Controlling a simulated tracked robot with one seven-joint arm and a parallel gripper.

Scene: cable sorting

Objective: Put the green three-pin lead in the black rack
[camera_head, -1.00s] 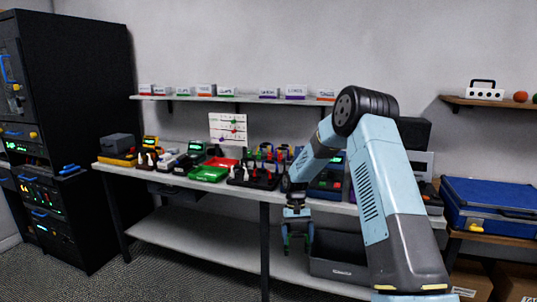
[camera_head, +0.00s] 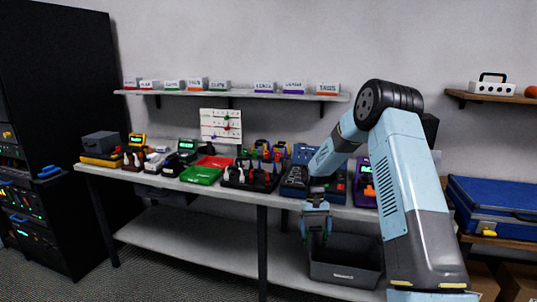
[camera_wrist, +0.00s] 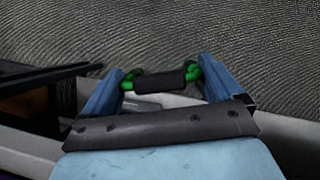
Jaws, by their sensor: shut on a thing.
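My gripper (camera_head: 316,236) hangs below and in front of the bench top, near the open dark bin. In the wrist view the gripper (camera_wrist: 160,82) is shut on a green lead (camera_wrist: 129,83) with a black band around its middle. The lead lies across between the two blue fingers; its pins cannot be made out. A low black rack (camera_head: 250,182) with several upright pieces stands on the bench, left of my gripper. A tall black equipment cabinet (camera_head: 65,110) stands at the far left.
The bench (camera_head: 120,176) also holds a green tray (camera_head: 201,176), a red tray (camera_head: 214,161) and several devices. The dark bin (camera_head: 345,276) sits on the lower shelf (camera_head: 180,232). A blue case (camera_head: 500,205) is at the right. The lower shelf's left part is clear.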

